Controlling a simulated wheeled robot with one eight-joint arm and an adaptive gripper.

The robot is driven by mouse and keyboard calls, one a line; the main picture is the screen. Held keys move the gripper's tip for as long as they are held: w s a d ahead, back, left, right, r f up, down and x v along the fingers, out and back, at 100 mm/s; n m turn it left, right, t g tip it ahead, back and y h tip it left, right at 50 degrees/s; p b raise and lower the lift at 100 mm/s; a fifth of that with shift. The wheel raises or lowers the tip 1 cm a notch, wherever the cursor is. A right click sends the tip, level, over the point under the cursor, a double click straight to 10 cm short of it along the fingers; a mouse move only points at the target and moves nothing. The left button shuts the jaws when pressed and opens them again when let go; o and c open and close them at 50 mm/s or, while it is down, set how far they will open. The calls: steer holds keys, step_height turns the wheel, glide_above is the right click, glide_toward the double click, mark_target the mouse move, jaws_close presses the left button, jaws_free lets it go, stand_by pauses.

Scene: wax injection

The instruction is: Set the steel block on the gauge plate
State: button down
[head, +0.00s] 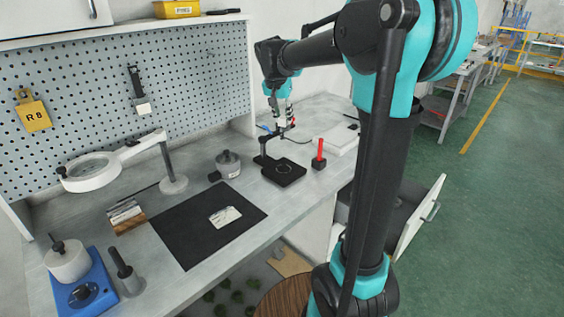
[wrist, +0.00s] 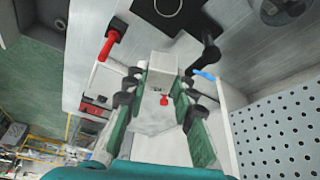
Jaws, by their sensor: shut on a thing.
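The steel block (wrist: 162,64) is a pale grey block between the fingertips of my gripper (wrist: 160,84) in the wrist view. My gripper is shut on it. In the head view my gripper (head: 282,121) hangs above the bench at the back right, and the block is too small there to make out clearly. The gauge plate (head: 293,177) is a black square with a pale ring, lying on the bench below and nearer than my gripper. It also shows at the top of the wrist view (wrist: 145,9). The block is apart from the plate.
A black gauge stand post (head: 263,148) rises beside the plate's back left corner. A red-handled tool (head: 319,149) stands to its right, with a white box (head: 343,139) behind. A grey lidded pot (head: 228,164) and a black mat (head: 185,232) lie to the left.

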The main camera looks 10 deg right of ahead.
step_height(320, 180, down, 19)
steer(key=shift+r, duration=0.1)
stand_by(0.4)
steer(key=c, duration=1.3)
jaws_free()
steer(key=shift+o, duration=0.2)
steer(key=v, duration=1.1)
steer(key=s+d+f+n, duration=0.2)
steer(key=s+f, duration=0.2)
steer(key=s, duration=0.4)
steer(key=s+d+f+n+y, duration=0.1)
steer(key=s+d+f+n, duration=0.1)
steer(key=s+f, duration=0.3)
steer(key=s+d+f+n+y, duration=0.1)
steer(key=s+f, duration=0.3)
steer(key=s, duration=0.9)
steer(key=shift+s+d+f+n, duration=0.2)
steer(key=shift+d+f+n, duration=0.2)
steer(key=shift+d+n, duration=0.35)
